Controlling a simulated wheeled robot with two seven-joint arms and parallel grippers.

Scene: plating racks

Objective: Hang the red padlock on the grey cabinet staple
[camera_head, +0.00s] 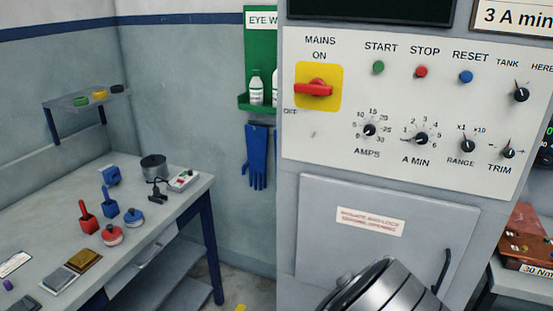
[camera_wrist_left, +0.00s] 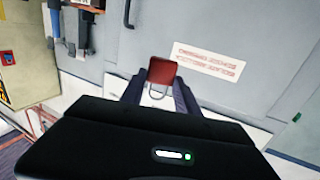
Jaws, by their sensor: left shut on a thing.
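In the left wrist view, my left gripper (camera_wrist_left: 160,78) is shut on the red padlock (camera_wrist_left: 162,70). The padlock's body sits between the fingertips, and its thin metal shackle (camera_wrist_left: 158,95) points toward the wrist in the picture. Behind it is the grey cabinet door (camera_wrist_left: 220,35), which also shows in the head view (camera_head: 330,255); I cannot tell the gap between padlock and door. I cannot make out the staple clearly in either view. In the head view, my metal arm link covers the lower part of the door and hides the gripper and padlock. My right gripper is not in view.
The door has a dark handle (camera_head: 446,270) at its right and a warning label (camera_head: 370,221). Above is a control panel (camera_head: 400,115) with a red switch (camera_head: 314,89) and knobs. A bench (camera_head: 180,210) with several red and blue items stands left.

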